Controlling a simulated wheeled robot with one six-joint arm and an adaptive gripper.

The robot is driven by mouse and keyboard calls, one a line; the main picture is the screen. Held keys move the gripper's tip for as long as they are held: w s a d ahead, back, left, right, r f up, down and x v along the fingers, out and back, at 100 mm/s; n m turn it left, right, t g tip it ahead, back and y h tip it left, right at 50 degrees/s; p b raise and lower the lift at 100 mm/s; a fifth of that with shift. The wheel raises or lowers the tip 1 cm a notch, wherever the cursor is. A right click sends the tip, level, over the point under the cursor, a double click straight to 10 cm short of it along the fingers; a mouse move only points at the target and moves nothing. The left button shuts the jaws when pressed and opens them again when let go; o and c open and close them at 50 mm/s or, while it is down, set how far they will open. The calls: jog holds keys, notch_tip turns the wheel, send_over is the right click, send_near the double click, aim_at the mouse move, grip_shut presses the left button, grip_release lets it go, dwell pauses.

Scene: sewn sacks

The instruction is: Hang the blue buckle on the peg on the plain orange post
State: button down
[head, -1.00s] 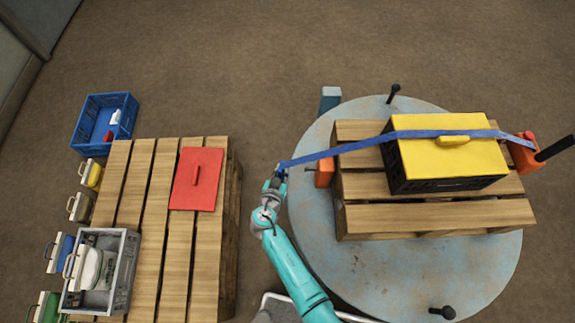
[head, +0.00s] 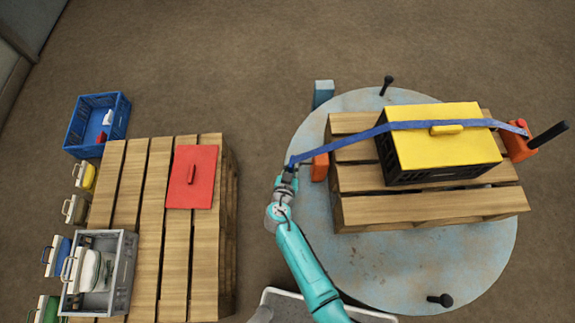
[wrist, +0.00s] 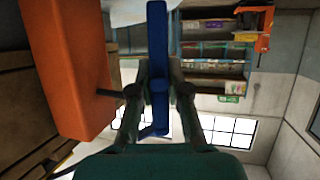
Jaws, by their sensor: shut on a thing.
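My gripper (head: 289,170) is shut on the blue buckle (wrist: 158,95) at the free end of the blue strap (head: 350,140). In the wrist view the buckle stands between my two fingers. The plain orange post (head: 320,167) is just right of my gripper in the head view. In the wrist view the post (wrist: 62,65) is at left, and its dark peg (wrist: 108,92) sticks out towards my left finger. The buckle is beside the peg, not on it. The strap runs over the yellow lid (head: 455,145) to the other orange post (head: 516,146).
The yellow-lidded black crate (head: 440,172) stands on a pallet (head: 430,207) on the round turntable (head: 350,265). A black handle (head: 550,133) sticks out at the far orange post. Another pallet (head: 150,215) at left bears a red lid (head: 192,177) and a grey crate (head: 122,275).

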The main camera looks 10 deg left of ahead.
jog(key=shift+w+d+f, duration=0.1)
jog(key=shift+w+d, duration=0.15)
jog(key=shift+d, duration=0.6)
jog(key=shift+w+d, duration=0.25)
jog(key=shift+d, duration=0.6)
jog(key=shift+w+d+f, duration=0.15)
jog(key=shift+d+f, duration=0.2)
jog(key=shift+d, duration=0.35)
jog(key=shift+d+f, duration=0.1)
jog(key=shift+d, duration=0.05)
jog(key=c, duration=1.1)
grip_release()
jog(key=shift+o, duration=0.2)
jog(key=shift+d, duration=0.1)
jog(key=v, duration=1.2)
jog(key=shift+a+r, duration=0.2)
jog(key=shift+a, duration=0.1)
